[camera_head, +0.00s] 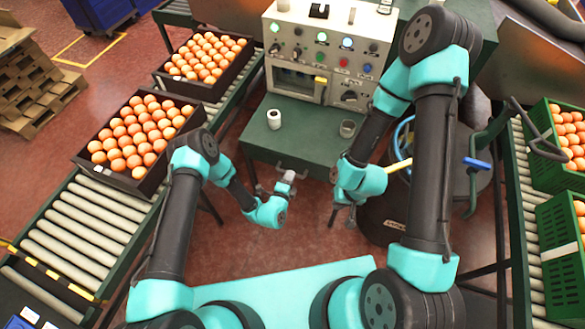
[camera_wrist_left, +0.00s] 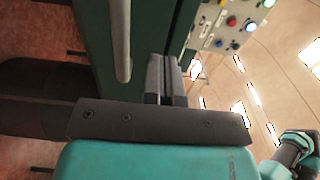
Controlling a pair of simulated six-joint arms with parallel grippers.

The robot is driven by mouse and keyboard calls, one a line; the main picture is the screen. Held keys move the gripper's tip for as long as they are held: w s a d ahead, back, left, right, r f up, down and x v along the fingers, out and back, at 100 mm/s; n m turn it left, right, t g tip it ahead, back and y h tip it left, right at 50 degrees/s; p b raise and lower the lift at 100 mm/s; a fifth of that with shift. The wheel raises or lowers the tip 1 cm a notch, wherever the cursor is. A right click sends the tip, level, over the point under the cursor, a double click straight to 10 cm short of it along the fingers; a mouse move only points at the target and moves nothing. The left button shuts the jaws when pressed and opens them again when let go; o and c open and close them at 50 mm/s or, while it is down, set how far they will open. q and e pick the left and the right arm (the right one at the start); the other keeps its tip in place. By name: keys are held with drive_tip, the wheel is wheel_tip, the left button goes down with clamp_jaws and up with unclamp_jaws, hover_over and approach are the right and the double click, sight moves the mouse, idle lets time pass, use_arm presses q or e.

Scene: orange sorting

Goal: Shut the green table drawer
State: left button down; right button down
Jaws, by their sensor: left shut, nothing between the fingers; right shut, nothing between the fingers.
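The green table (camera_head: 317,128) stands in the middle of the head view. The left wrist view shows its dark green front (camera_wrist_left: 93,35) close up, with a pale grey bar handle (camera_wrist_left: 121,42) on it. I cannot tell how far the drawer stands out, as its front is mostly hidden from the head camera. My left gripper (camera_head: 290,176) is at the table's front edge, shut and empty. Its fingertips (camera_wrist_left: 165,62) are close to the green front, beside the handle; contact is unclear. My right gripper (camera_head: 350,217) is shut and empty, pointing down right of the left one.
A control panel (camera_head: 325,45), a white cup (camera_head: 274,119) and a grey cup (camera_head: 347,129) stand on the table. Orange-filled crates (camera_head: 110,175) sit on the left conveyor. Green crates (camera_head: 561,235) are at right. A dark round bin (camera_head: 455,205) stands beside the table.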

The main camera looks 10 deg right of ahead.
use_arm(q)
drive_tip(key=v, duration=0.9)
